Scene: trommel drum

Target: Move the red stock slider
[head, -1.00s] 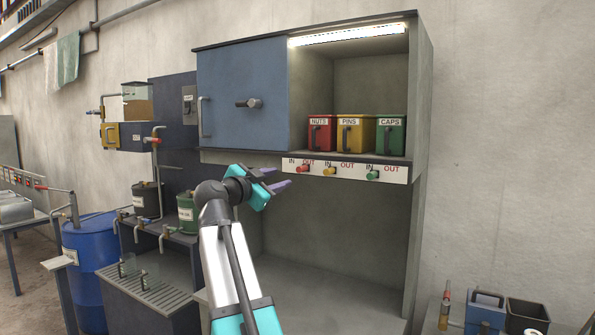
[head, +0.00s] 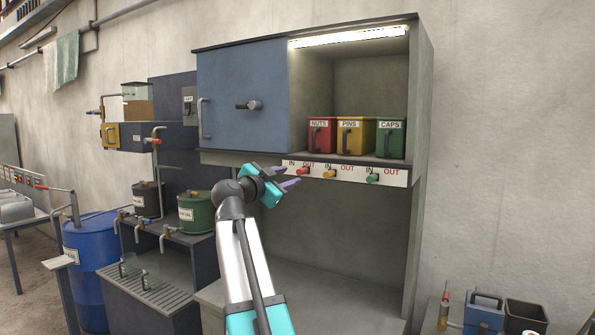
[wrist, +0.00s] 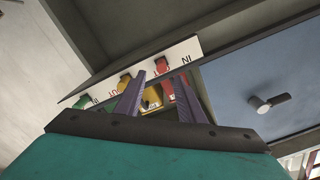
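The red stock slider (head: 304,170) is a small red knob on the white IN/OUT strip under the cabinet shelf, near the strip's left end. It also shows in the wrist view (wrist: 162,64), just beyond and between my fingertips. My gripper (head: 288,177) is open and empty, with its two purple fingers apart. It is in front of the strip, close to the red slider and slightly left of it. I cannot tell whether a fingertip touches the slider.
A yellow slider (head: 329,173) and a green slider (head: 372,178) sit on the same strip, to the right. Red NUTS (head: 321,138), yellow PINS (head: 355,139) and green CAPS (head: 390,142) bins stand on the shelf above. A blue door (head: 240,100) is to the left. Below the strip is an open recess.

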